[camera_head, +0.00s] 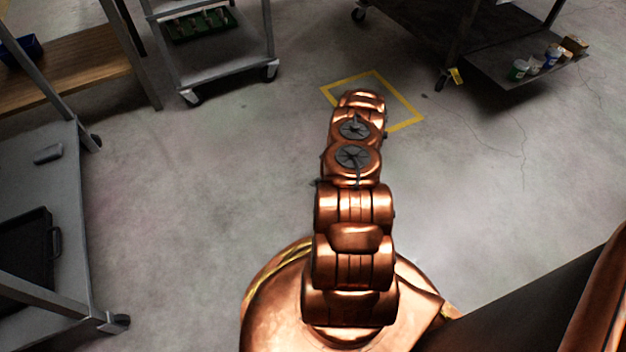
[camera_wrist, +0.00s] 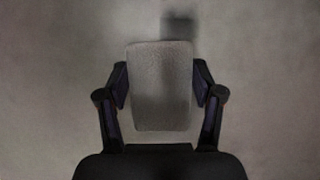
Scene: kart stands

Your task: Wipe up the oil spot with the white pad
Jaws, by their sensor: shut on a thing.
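In the wrist view my gripper (camera_wrist: 161,88) is shut on the white pad (camera_wrist: 161,60), which looks grey in the dim light. Its two dark fingers press the pad's left and right sides, and the pad reaches forward beyond them over the grey floor. A blurred dark patch (camera_wrist: 179,21) shows just beyond the pad's far edge; I cannot tell whether it is oil or a shadow. In the head view my arm hides the gripper and the pad. No oil spot is clear there.
A yellow square outline (camera_head: 403,99) is marked on the floor (camera_head: 480,230), partly hidden by my arm. Carts stand around: a grey one (camera_head: 95,230) at left, one (camera_head: 225,71) at back left, a dark one (camera_head: 412,40) at back right. Open floor lies between.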

